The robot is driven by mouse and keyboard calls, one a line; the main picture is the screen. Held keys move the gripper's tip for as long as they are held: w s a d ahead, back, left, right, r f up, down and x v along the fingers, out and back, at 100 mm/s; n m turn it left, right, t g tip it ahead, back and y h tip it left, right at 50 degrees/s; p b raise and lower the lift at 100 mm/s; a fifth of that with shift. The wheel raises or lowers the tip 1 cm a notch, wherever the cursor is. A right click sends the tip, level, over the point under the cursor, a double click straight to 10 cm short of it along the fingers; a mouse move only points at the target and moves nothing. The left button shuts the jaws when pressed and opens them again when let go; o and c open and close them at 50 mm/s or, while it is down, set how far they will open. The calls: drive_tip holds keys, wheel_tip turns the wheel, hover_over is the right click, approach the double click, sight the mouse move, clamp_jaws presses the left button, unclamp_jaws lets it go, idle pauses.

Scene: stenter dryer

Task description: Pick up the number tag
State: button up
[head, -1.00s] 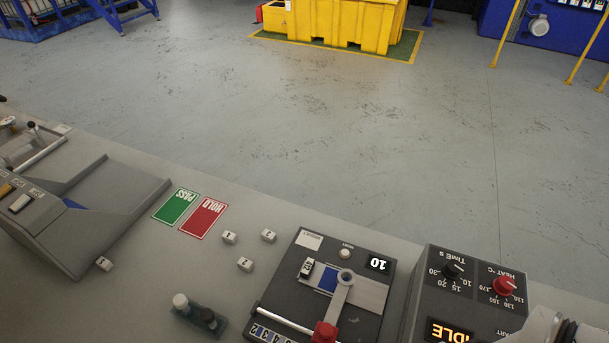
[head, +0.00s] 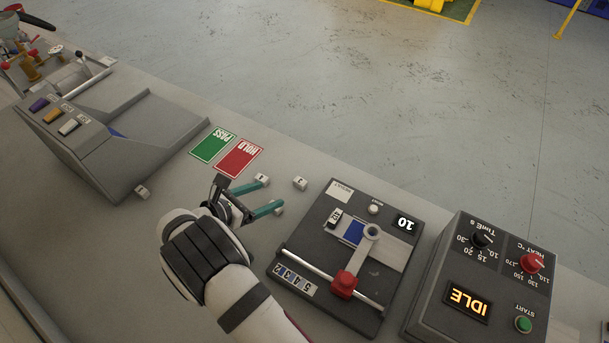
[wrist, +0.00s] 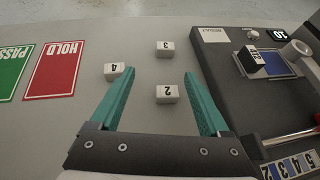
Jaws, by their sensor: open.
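Several small white number tags lie on the grey bench. In the wrist view, the tag marked 2 (wrist: 167,94) lies between my gripper's (wrist: 158,74) spread teal fingers, apart from both in the picture. Tag 4 (wrist: 114,70) is just outside the left fingertip, and tag 3 (wrist: 165,48) lies beyond the tips. In the head view, my gripper (head: 270,194) is open and empty over the tags. Tag 2 (head: 279,211) is partly hidden by a finger there. Tag 4 (head: 262,179) is beside the other fingertip, and tag 3 (head: 300,183) is clear of both.
Green PASS (head: 212,146) and red HOLD (head: 238,158) cards lie to the left. A dark device with a red-knobbed lever (head: 344,284) stands close on the right, beside an IDLE control box (head: 470,285). Another white tag (head: 142,192) lies by the grey sloped unit (head: 140,140).

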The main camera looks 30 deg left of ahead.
sight(297, 184)
drive_tip(key=x, duration=0.7)
drive_tip(key=d+x, duration=0.1)
drive_tip(key=x, duration=0.2)
drive_tip(key=shift+w+r, duration=0.15)
drive_tip(key=shift+w, duration=0.2)
clamp_jaws()
